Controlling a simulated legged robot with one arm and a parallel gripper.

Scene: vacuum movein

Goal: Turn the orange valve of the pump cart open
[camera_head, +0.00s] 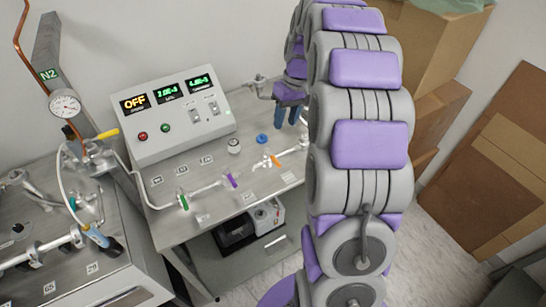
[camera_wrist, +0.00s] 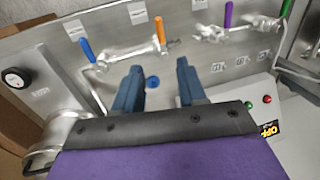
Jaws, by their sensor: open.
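The orange valve handle (camera_head: 276,161) is on a silver pipe fitting at the right of the pump cart's metal top (camera_head: 215,185). In the wrist view the orange handle (camera_wrist: 160,30) stands nearly upright in the picture, beyond my fingertips. My gripper (camera_wrist: 158,66) is open and empty, its two dark blue fingers apart. A round blue knob (camera_wrist: 152,82) shows between the fingers. In the head view my gripper (camera_head: 288,115) hangs above the right part of the cart, up and to the right of the orange handle. The fingers appear clear of the handle.
A purple handle (camera_head: 232,180) and a green handle (camera_head: 184,201) sit left of the orange one. In the wrist view a blue handle (camera_wrist: 87,50) stands left of it. A control box (camera_head: 172,118) reading OFF rises behind. Cardboard boxes (camera_head: 430,50) stand right.

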